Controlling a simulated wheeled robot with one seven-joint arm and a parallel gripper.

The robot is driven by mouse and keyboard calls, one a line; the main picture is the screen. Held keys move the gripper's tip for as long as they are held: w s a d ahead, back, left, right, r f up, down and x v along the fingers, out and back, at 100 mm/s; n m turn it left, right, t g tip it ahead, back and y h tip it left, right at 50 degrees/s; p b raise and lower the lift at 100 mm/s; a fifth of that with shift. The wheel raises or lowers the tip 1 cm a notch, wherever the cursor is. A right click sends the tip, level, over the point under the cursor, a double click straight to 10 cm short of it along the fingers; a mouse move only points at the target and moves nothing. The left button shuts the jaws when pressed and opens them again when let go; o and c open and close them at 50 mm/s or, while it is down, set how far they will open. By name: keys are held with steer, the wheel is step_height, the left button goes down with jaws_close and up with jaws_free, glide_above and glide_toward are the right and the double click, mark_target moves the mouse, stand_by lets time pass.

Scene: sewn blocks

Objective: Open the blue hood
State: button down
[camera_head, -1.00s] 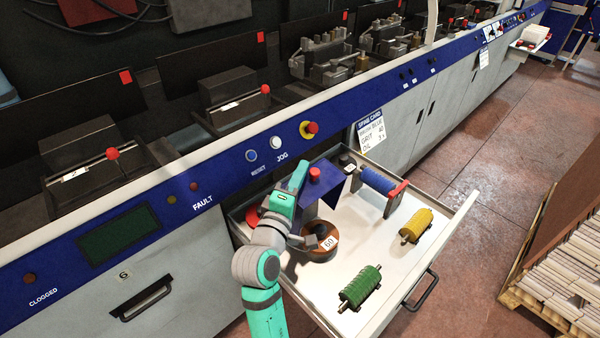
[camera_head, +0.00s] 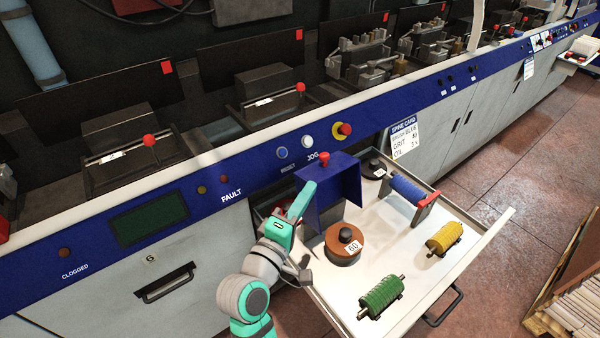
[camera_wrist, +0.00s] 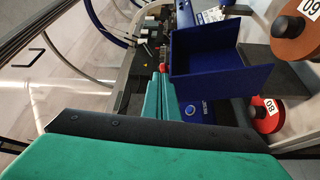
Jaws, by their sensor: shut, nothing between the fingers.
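The blue hood (camera_head: 348,180) stands over the back left part of the open drawer, with a red knob (camera_head: 323,158) on top. It looks raised, its open side facing the drawer's front. In the wrist view the hood (camera_wrist: 235,80) is a blue open box right of my fingers. My gripper (camera_head: 309,190) is at the hood's left side, its fingers shut with nothing between them. The fingers also show in the wrist view (camera_wrist: 160,80). I cannot tell whether they touch the hood.
A spine card (camera_head: 404,138) hangs on the machine front. A red wheel marked 80 (camera_wrist: 266,115) shows in the wrist view.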

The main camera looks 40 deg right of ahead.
steer(key=shift+a, duration=0.2)
steer(key=shift+f, duration=0.1)
